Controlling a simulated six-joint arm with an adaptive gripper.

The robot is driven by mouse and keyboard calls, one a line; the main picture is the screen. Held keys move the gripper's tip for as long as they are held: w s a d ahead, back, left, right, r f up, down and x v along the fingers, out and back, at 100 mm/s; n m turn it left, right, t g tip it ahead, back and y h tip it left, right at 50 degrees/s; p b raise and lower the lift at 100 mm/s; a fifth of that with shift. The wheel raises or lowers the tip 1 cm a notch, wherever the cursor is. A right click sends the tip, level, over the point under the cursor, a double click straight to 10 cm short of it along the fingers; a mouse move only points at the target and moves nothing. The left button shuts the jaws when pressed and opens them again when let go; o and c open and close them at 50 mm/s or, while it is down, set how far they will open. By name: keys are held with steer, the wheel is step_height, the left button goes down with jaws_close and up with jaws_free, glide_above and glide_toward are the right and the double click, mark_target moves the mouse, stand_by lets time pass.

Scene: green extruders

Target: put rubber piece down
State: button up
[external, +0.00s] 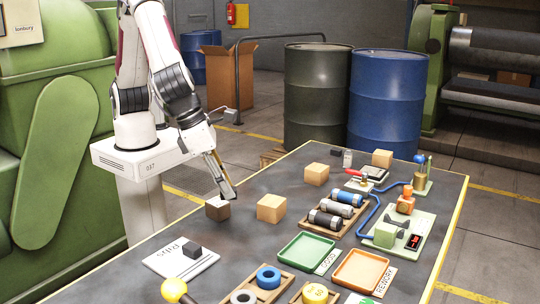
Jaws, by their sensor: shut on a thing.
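My gripper (229,192) reaches down at the near left part of the table. It is shut on a dark brown block (216,209), which is at or just above the dark tabletop; I cannot tell if it touches. A small black block (193,250) lies on a white sheet with handwriting (172,263), in front of my gripper. Which of the two dark blocks is the rubber piece cannot be told for sure from the look alone.
A tan block (271,208) stands just right of my gripper, with more tan blocks (316,174) farther back. A green tray (306,253), an orange tray (361,272) and a wooden rack of rollers (322,226) fill the right. Bare tabletop (243,237) lies between sheet and tan block.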

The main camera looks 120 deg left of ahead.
steer(key=s+d+m+h, duration=0.1)
steer(key=d+m, duration=0.3)
steer(key=d, duration=0.5)
steer(key=s+d+r+m+t+h, duration=0.1)
steer(key=d+m, duration=0.3)
steer(key=d, duration=0.5)
steer(key=shift+s+d+r+h, duration=0.15)
steer(key=shift+s+r+h, duration=0.1)
steer(key=shift+s+h, duration=0.2)
glide_above(172, 263)
steer(key=s, duration=0.2)
steer(key=shift+w+f, duration=0.2)
steer(key=shift+f, duration=2.95)
steer(key=shift+f, duration=1.85)
steer(key=shift+f, duration=0.15)
